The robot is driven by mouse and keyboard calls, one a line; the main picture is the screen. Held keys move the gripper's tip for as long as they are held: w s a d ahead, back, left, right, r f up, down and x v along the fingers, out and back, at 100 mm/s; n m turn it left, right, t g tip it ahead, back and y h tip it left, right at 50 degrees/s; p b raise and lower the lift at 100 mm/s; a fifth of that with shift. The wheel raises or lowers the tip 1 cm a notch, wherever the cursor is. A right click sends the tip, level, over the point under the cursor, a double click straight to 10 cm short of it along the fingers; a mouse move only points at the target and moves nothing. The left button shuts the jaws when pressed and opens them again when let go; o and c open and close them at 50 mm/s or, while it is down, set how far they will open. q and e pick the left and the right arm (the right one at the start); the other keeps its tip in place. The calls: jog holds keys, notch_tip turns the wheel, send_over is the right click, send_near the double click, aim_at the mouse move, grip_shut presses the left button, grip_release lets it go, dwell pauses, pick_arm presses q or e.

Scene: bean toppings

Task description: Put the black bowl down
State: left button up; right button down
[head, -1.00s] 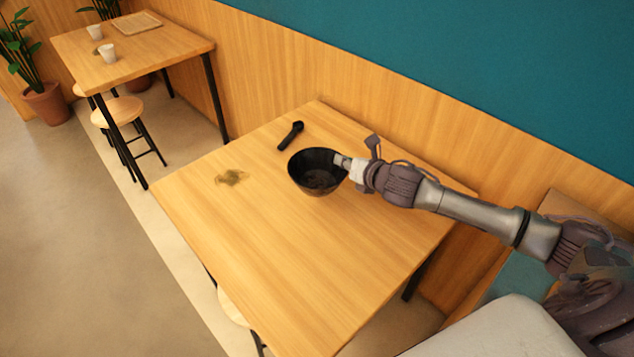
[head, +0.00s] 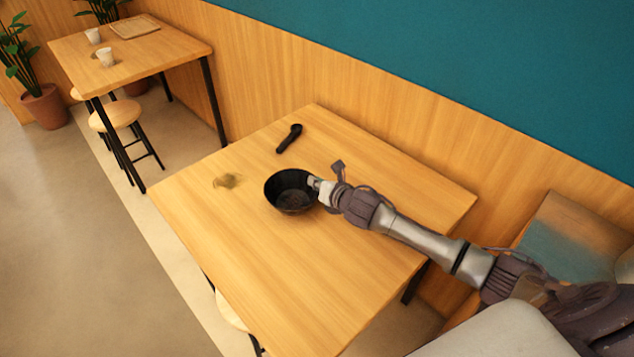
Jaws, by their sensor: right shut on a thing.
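The black bowl (head: 292,205) is upright over the middle of the near wooden table (head: 290,270), with some dark contents at its bottom. My right gripper (head: 316,185) is shut on the bowl's right rim. The bowl is at or very close to the tabletop; I cannot tell for sure whether it touches. My left gripper is not in view.
A black scoop (head: 289,138) lies behind the bowl. A small heap of greenish-brown bits (head: 227,181) lies to its left. The table's front part is clear. A second table (head: 150,60) with cups and a tray stands at the back left.

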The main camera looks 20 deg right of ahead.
jog(key=shift+f, duration=0.1)
jog(key=c, duration=1.3)
grip_release()
jog(key=shift+s, duration=0.2)
jog(key=v, duration=1.1)
jog(key=shift+s+r, duration=0.25)
jog(key=shift+r, duration=0.15)
